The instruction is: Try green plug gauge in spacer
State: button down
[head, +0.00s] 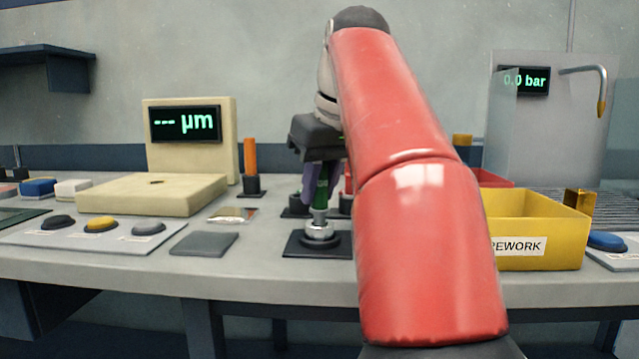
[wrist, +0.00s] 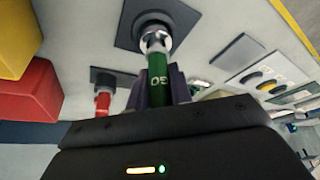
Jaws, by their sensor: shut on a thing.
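My gripper (head: 321,176) is shut on the green plug gauge (head: 320,195), which stands about upright between the purple fingers. In the wrist view the gauge (wrist: 158,92) shows a "GO" mark and a silver end pointing away from my gripper. The silver end meets the shiny round spacer (head: 318,235), which sits on a dark square base (head: 300,248). I cannot tell how far the end is inside the spacer's bore. The spacer also shows in the wrist view (wrist: 154,32).
A red gauge (wrist: 102,102) stands in a dark holder close beside. An orange gauge (head: 250,158) stands further left, near the cream measuring unit (head: 150,196). The yellow rework bin (head: 545,225) is at right. A grey pad (head: 204,243) lies left of the base.

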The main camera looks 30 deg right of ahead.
jog(key=shift+f+b, duration=0.45)
jog(key=shift+f, duration=0.25)
jog(key=shift+r, duration=0.15)
dwell(1.1)
jog(key=shift+r+p, duration=3.75)
jog(key=shift+p, duration=0.55)
